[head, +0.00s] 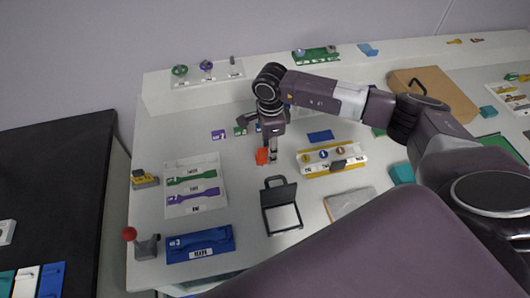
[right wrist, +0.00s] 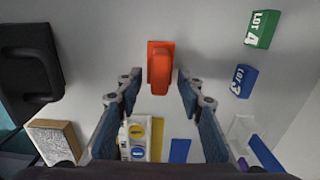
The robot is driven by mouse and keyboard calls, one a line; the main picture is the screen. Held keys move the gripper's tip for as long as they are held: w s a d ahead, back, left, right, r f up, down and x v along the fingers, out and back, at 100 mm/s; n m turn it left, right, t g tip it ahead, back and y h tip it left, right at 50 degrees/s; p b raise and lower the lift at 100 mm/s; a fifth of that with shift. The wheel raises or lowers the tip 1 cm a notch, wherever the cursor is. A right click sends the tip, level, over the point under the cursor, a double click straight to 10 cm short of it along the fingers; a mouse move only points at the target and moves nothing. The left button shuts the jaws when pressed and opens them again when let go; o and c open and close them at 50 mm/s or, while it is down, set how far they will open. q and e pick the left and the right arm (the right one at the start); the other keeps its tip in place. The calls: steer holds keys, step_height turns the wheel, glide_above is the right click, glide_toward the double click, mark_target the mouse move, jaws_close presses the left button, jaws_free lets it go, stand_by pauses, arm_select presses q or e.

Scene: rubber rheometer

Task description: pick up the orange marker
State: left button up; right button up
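The orange marker (head: 262,156) stands on the white table near its middle, just left of my right gripper's fingers. In the right wrist view the orange marker (right wrist: 160,66) is a short block with a lighter raised part, centred between and just beyond the fingertips. My right gripper (head: 272,152) points down over the table beside it. In the right wrist view my right gripper (right wrist: 159,88) is open, with a gap on each side of the marker and nothing held. My left gripper is in neither view.
A black-framed device (head: 281,208) lies in front of the marker. A yellow-edged tray (head: 350,171) with round pieces is to the right. A white card with green and purple strips (head: 196,205) is to the left. Lot blocks (right wrist: 260,29) lie behind. Bare table surrounds the marker.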

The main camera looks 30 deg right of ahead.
jaws_close()
stand_by(0.4)
step_height(320, 180, up, 20)
steer(key=b, duration=0.5)
